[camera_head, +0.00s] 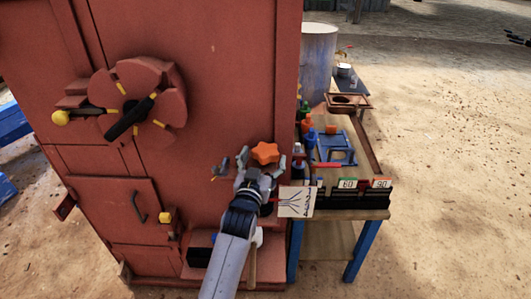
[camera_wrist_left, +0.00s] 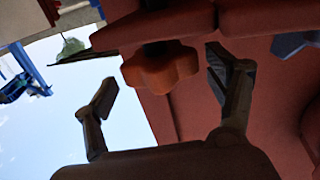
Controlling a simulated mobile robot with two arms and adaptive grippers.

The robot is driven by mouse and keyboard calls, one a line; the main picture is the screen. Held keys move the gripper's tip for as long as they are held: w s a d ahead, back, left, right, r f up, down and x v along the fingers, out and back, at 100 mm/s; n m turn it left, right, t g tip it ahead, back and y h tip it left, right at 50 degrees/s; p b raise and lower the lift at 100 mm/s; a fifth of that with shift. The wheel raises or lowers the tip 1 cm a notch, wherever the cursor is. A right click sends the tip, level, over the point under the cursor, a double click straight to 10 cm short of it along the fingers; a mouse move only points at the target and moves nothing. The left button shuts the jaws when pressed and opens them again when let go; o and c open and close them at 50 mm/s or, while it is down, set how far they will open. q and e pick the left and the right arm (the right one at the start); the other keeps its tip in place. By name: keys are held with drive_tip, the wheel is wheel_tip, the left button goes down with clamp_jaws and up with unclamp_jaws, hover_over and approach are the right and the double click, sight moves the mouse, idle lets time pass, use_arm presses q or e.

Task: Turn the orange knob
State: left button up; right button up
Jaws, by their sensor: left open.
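The orange knob (camera_head: 265,153) is star-shaped and sits near the lower right of the red crusher body (camera_head: 230,90). In the left wrist view the knob (camera_wrist_left: 160,68) is at the upper middle, on a dark shaft. My left gripper (camera_head: 262,168) comes up from below with its fingers spread, one on each side of the knob in the picture. In the left wrist view the fingers of my left gripper (camera_wrist_left: 165,85) are apart, with the knob beyond and between them. I see no clear contact.
A red wheel with yellow and black parts (camera_head: 150,95) is at the upper left of the crusher. A workbench (camera_head: 370,214) with blue legs, bottles and numbered signs stands close on the right. A grey drum (camera_head: 318,60) is behind it. Sandy ground at far right is open.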

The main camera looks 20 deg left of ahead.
use_arm(q)
drive_tip(key=s, duration=0.4)
drive_tip(key=shift+s+d, duration=0.15)
drive_tip(key=shift+s, duration=0.1)
